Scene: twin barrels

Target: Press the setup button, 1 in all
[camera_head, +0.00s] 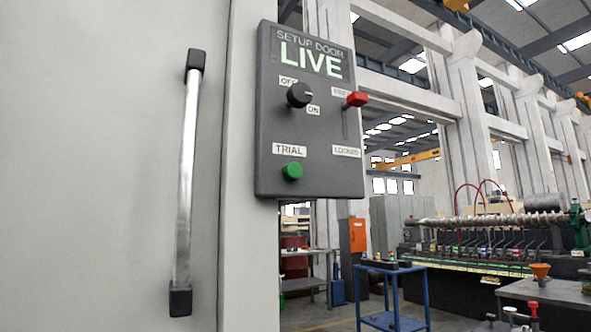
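A dark grey control panel (305,120) headed "SETUP DOOR" hangs at the right edge of a pale door or cabinet. Its display (311,57) reads "LIVE". A green button (292,171) sits low on the panel under the label "TRIAL"; I see no button labelled "setup". A black rotary knob (299,95) sits between "OFF" and "ON" labels. A red-tipped lever (356,99) stands at the right, above a label reading "LOCKED"; the label behind its tip is partly hidden. My gripper is not in view, and nothing touches the panel.
A long metal handle (187,180) with black ends stands out from the pale door (110,170) left of the panel. A blue trolley (391,292), an orange box (358,236) and a long machine (495,245) stand farther back. Space before the panel looks clear.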

